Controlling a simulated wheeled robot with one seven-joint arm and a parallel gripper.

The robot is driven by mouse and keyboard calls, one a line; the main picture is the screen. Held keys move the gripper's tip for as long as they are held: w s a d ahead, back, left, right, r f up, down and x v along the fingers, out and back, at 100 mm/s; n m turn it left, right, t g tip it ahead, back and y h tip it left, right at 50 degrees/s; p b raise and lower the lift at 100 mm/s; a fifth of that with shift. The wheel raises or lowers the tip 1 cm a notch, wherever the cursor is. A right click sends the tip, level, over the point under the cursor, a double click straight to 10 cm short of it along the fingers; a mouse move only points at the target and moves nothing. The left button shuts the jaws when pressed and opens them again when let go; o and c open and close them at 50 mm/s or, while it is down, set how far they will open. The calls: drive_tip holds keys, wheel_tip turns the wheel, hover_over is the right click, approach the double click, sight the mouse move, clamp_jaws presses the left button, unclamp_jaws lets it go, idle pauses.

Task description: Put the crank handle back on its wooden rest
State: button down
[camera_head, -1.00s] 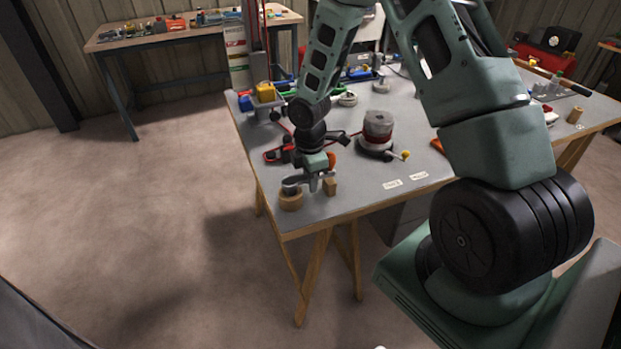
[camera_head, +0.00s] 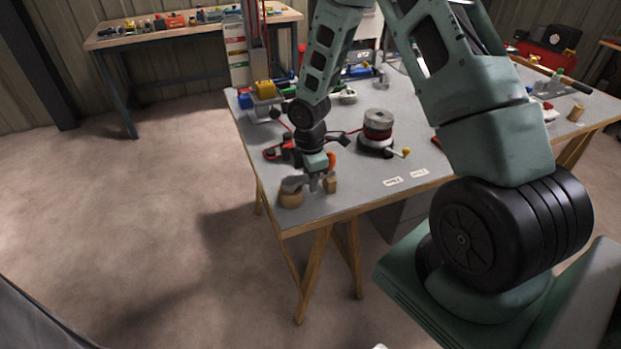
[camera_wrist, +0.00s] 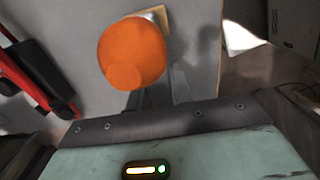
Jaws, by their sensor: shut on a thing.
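The crank handle has an orange grip (camera_head: 332,161) and a grey metal arm. My gripper (camera_head: 316,187) is shut on the crank handle at the near left corner of the grey table. The orange grip stands large in the wrist view (camera_wrist: 132,52), just beyond the fingers. The grey end of the handle is over the round block. I cannot tell whether it touches. A pale wooden edge shows behind the grip in the wrist view.
A winch drum (camera_head: 378,130) with a yellow-knobbed crank stands to the right of my gripper. A red and black tool (camera_head: 277,152) lies behind it on the left. The table edge is close in front.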

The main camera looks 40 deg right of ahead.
drive_tip(key=shift+f, duration=0.25)
idle(0.5)
drive_tip(key=c, duration=0.8)
unclamp_jaws()
drive_tip(key=shift+o, duration=0.2)
drive_tip(key=shift+r+p, duration=3.7)
drive_tip(key=shift+r, duration=0.35)
